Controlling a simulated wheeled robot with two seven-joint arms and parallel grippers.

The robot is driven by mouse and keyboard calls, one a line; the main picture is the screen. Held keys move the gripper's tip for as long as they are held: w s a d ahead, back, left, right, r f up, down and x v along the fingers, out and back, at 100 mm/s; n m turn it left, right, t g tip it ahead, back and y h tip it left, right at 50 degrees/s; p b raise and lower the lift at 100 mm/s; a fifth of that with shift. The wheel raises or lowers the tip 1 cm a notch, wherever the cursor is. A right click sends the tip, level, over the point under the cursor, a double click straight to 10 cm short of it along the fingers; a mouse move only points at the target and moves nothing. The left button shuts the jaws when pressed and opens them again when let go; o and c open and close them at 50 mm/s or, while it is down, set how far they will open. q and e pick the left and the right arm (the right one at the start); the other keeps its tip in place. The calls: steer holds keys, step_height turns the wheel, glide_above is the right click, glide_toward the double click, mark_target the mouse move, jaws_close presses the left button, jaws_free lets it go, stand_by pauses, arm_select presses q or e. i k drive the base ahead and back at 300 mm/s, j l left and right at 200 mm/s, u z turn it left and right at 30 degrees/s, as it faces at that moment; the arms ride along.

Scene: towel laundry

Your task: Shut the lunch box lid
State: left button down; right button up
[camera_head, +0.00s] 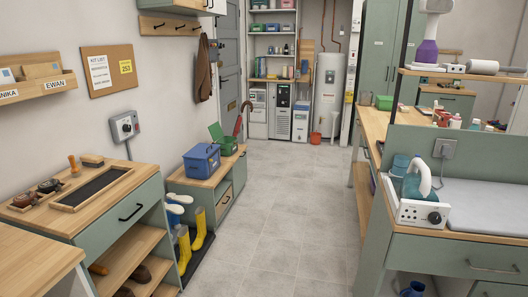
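A green box (226,146) stands on the low wooden bench on the left, with a green panel, seemingly its raised lid (215,131), tilted up at its left. A blue box with a handle on top (201,160) stands in front of it, and its lid looks shut. I cannot tell for certain which of the two is the lunch box; the green one is small and partly hidden behind the blue one. Neither of my grippers is in view.
The grey tiled floor (285,215) is clear down the middle. Yellow boots (183,248) stand beside the bench (226,186). A drawer cabinet (125,212) is at the near left. On the right, a counter (460,240) carries a teal iron (413,188).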

mark_target(216, 133)
steer(key=i+j+u, duration=0.1)
steer(key=i, duration=1.1)
steer(key=i+j, duration=0.1)
steer(key=i, duration=1.15)
steer(key=i+z, duration=0.2)
steer(key=i, duration=0.95)
steer(key=i+z, duration=0.25)
steer(key=i, duration=0.9)
steer(key=i+u, duration=0.4)
steer(key=i, duration=0.3)
steer(key=i+l+u, duration=0.2)
steer(key=i+u, duration=0.2)
steer(key=i, duration=0.25)
